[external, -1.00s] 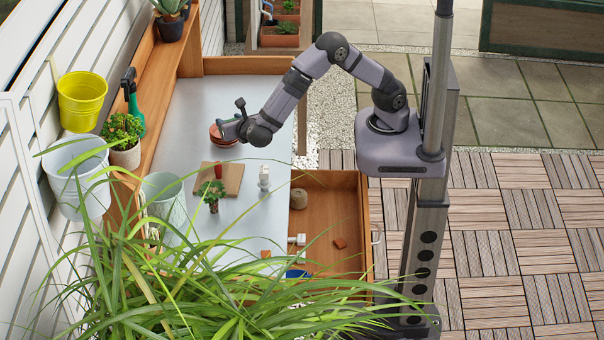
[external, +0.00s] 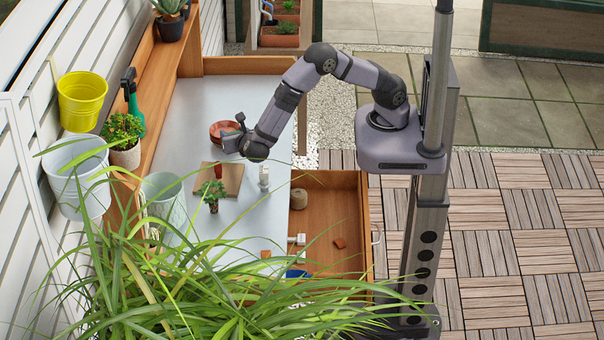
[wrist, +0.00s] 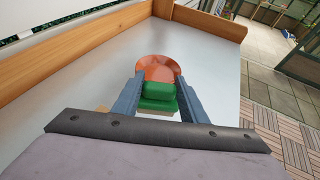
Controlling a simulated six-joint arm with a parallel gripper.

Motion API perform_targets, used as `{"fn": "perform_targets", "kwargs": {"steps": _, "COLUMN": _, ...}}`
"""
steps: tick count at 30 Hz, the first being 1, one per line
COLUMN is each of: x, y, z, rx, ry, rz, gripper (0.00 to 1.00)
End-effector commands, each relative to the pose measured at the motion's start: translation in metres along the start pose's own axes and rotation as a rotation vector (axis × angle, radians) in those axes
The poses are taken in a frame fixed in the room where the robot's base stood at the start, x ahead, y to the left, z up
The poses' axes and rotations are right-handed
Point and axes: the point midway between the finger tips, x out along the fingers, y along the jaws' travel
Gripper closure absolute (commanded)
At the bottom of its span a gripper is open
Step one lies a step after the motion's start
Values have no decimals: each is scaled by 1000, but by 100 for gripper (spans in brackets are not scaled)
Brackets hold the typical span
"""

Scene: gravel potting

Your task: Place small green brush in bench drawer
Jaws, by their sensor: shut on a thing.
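The small green brush (wrist: 158,97) is between the two fingers of my gripper (wrist: 160,80) in the wrist view, with a pale edge showing under its green body. My gripper (external: 231,138) is shut on it above the bench top, just in front of the terracotta saucer. In the external view the brush is too small and hidden to make out. The bench drawer (external: 345,190) is pulled open at the right side of the bench, to the lower right of my gripper. Grass leaves cover its near end.
A wooden board (external: 232,180), a small plant (external: 212,192) and a white bottle (external: 264,178) stand between gripper and drawer. The drawer holds a twine ball (external: 298,199) and small items.

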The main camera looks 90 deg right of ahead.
Motion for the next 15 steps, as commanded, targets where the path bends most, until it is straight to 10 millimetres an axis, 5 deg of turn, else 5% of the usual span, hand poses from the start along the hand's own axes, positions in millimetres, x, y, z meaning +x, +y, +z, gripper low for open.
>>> {"fn": "perform_targets", "kwargs": {"steps": 15, "x": 16, "y": 0, "z": -37, "rx": 0, "ry": 0, "rz": 1, "gripper": 84}}
